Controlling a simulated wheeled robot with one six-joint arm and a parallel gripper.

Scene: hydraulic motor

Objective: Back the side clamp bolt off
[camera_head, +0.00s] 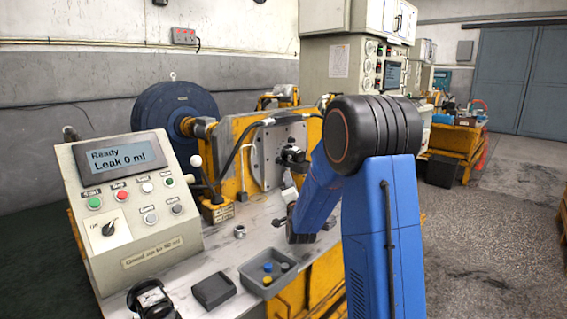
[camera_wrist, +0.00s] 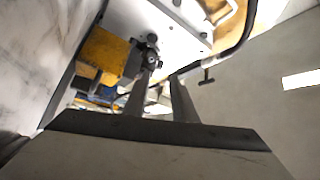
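In the wrist view the two fingers of my gripper (camera_wrist: 162,75) stand apart with a gap between them, and nothing is clearly held. A dark round-ended fitting (camera_wrist: 148,42) shows just beyond the left fingertip; I cannot tell whether they touch. A small dark T-shaped handle (camera_wrist: 206,76), possibly the side clamp bolt, shows to the right of the fingers, apart from them. In the head view a dark motor part (camera_head: 293,157) sits at the pale mounting plate (camera_head: 262,165) of the yellow stand. My arm hides much of that side, and the fingertips are not clear there.
A control box (camera_head: 135,215) reads "Ready, Leak 0 ml". On the bench stand a grey tray (camera_head: 266,291) with small coloured parts, a dark tray (camera_head: 213,290) and a metal nut-like part (camera_head: 240,232). A black hose (camera_head: 235,152) curves in front of the stand.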

